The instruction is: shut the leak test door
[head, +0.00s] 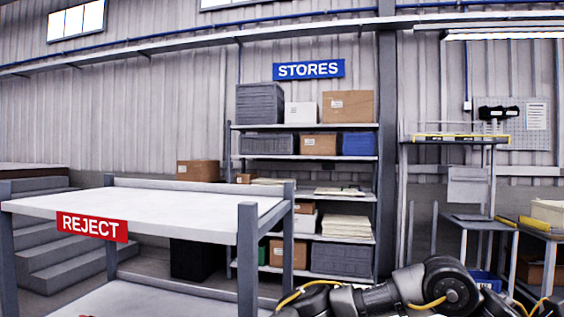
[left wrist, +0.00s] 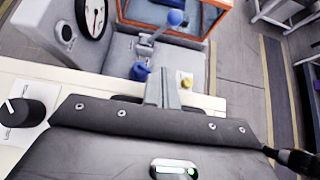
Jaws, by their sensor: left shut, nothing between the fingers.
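In the left wrist view, an orange-framed box front (left wrist: 205,18) with a dark pane stands at the top, cut off by the frame edge. It may be the leak test door; whether it is open or shut I cannot tell. A lever with a blue ball (left wrist: 175,18) stands in front of it. My left gripper (left wrist: 161,76) is shut and empty, above the pale machine top, close to a blue knob (left wrist: 140,71). I cannot tell whether they touch. My right gripper is not in view. The head view shows neither the door nor a gripper.
Beside the lever are a dial gauge (left wrist: 93,16) and a yellow button (left wrist: 186,84). A black knob (left wrist: 20,112) is at left. Floor shows at right. In the head view, a REJECT table (head: 170,207) stands at left, with STORES shelves (head: 305,155) behind.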

